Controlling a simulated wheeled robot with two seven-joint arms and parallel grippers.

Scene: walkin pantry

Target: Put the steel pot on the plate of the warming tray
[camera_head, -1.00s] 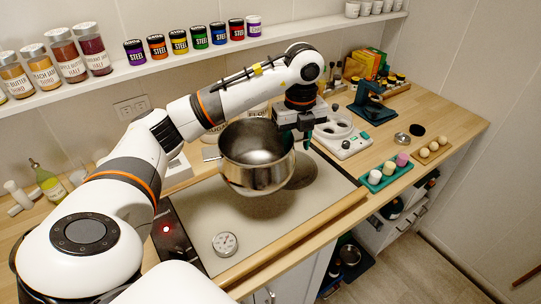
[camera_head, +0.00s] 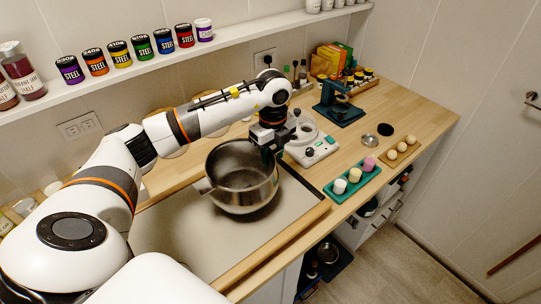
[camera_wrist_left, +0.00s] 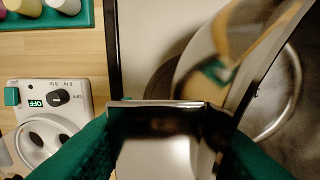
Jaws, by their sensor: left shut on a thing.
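The steel pot (camera_head: 241,180) is upright and looks empty inside. My left gripper (camera_head: 271,152) is shut on the near-gripper side of the pot, at a steel edge or handle that shows between the green fingers in the left wrist view (camera_wrist_left: 165,128). A second handle sticks out at the pot's left. The pot is over the right part of the wide beige plate of the warming tray (camera_head: 175,235), with a dark shadow close beneath it. I cannot tell whether its base touches the plate. My right gripper is not in view.
A white appliance (camera_head: 325,150) with a dial and an OFF display stands just right of the plate. Steel-labelled jars line the shelf (camera_head: 150,66).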

